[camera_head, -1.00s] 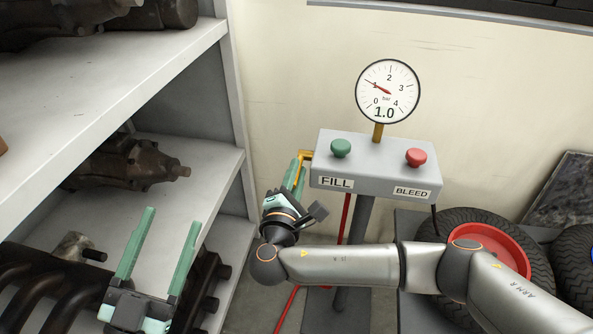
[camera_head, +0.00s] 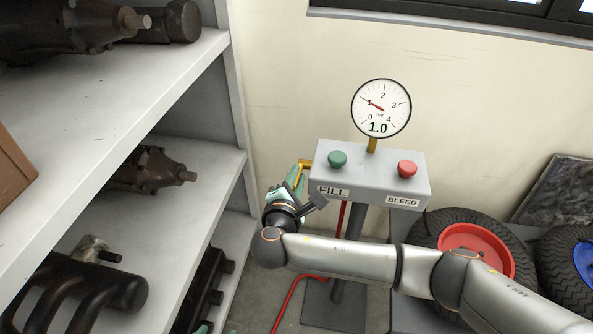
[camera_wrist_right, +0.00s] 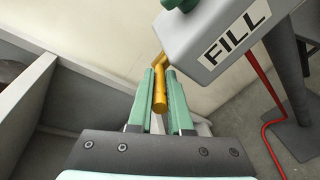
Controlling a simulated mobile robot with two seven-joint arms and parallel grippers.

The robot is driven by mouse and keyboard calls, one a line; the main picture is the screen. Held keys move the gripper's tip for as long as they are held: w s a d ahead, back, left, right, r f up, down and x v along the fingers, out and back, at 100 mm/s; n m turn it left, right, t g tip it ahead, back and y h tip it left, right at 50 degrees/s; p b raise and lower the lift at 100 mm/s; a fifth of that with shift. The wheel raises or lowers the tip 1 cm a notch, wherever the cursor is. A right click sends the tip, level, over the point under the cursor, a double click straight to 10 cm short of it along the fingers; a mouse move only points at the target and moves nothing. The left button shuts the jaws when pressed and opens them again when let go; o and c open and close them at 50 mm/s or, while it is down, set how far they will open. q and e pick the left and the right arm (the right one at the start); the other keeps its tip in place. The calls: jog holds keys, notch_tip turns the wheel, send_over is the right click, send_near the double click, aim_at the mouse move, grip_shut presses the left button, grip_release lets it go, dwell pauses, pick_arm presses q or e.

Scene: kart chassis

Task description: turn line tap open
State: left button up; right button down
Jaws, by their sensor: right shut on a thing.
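The line tap is a yellow lever (camera_head: 304,163) at the left side of the grey FILL/BLEED box. In the right wrist view the yellow lever (camera_wrist_right: 159,95) lies between the two green fingers of my right gripper (camera_wrist_right: 160,80), which is shut on it. In the head view my right gripper (camera_head: 296,180) is at the box's left side, partly hidden by its own wrist. Only a green tip of my left gripper (camera_head: 203,327) shows at the bottom edge; its jaws are out of frame.
The grey box (camera_head: 370,172) carries a green knob (camera_head: 337,158), a red knob (camera_head: 407,168) and a gauge (camera_head: 381,108) reading 1.0 bar. A red hose (camera_head: 287,300) runs on the floor. Shelves (camera_head: 190,85) with metal parts stand left; tyres (camera_head: 428,240) lie right.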

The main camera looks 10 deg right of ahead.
jog(key=shift+a+r+g+p, duration=0.1)
jog(key=shift+r+g+p, duration=0.2)
jog(key=shift+p, duration=0.45)
jog(key=r+g+p, duration=0.1)
jog(key=p, duration=0.3)
jog(key=shift+y+p, duration=0.3)
jog(key=shift+p, duration=0.1)
jog(key=shift+w+r+g+p, duration=0.2)
jog(key=shift+g+p, duration=0.4)
jog(key=shift+p, duration=0.55)
jog(key=shift+w+g+y+p, duration=0.25)
jog(key=shift+g+p, duration=0.35)
jog(key=shift+p, duration=0.6)
pick_arm(q)
notch_tip(320, 180, up, 8)
jog(key=s+a, duration=0.1)
jog(key=a, duration=0.1)
jog(key=shift+a+f+y, duration=0.15)
jog(key=shift+a+y, duration=0.15)
jog(key=shift+y, duration=0.1)
pick_arm(e)
jog(key=shift+s, duration=0.1)
pick_arm(q)
jog(key=shift+n, duration=0.3)
jog(key=shift+s, duration=0.1)
pick_arm(e)
jog(key=c, duration=1.1)
grip_release()
jog(key=shift+d, duration=0.2)
